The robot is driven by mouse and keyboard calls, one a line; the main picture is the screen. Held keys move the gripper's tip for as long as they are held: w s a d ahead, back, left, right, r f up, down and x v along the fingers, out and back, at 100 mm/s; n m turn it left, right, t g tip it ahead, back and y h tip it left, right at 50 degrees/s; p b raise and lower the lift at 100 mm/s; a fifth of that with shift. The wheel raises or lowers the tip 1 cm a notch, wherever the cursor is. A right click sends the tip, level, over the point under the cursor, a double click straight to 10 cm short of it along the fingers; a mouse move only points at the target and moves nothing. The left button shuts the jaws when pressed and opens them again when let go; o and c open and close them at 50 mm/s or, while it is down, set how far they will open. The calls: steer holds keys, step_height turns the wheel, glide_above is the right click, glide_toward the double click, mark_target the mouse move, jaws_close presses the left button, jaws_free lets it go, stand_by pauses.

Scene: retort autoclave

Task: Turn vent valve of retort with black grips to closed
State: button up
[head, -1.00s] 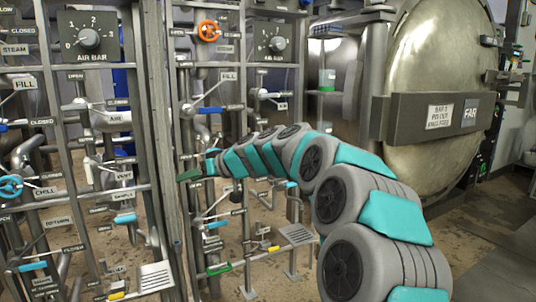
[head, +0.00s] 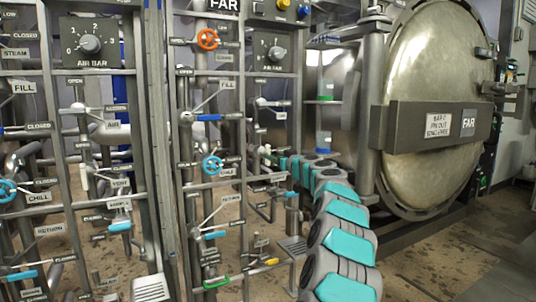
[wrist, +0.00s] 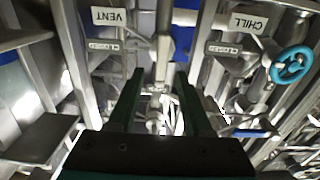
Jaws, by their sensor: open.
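My gripper (head: 268,153) is in front of the right-hand pipe panel in the head view, seen small at the end of my arm. In the wrist view my gripper (wrist: 158,85) has its two dark green fingers apart, with pale metal fittings visible between and beyond them. A VENT label (wrist: 108,16) and a CLOSED label (wrist: 105,46) show upper left of the fingers, with the picture turned over. I cannot clearly make out the vent valve's handle or any black grip. In the head view that part of the panel is partly behind my arm.
A teal chill handwheel (head: 212,165) is left of my gripper; it also shows in the wrist view (wrist: 290,65). An orange handwheel (head: 207,39) is higher up. A large round retort door (head: 435,110) marked FAR stands right. Uprights and pipes crowd the gripper.

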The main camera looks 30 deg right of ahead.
steer(key=w+p, duration=0.2)
steer(key=w, duration=0.2)
steer(key=shift+w, duration=0.35)
steer(key=shift+w+a, duration=0.15)
steer(key=shift+w, duration=0.25)
jaws_close()
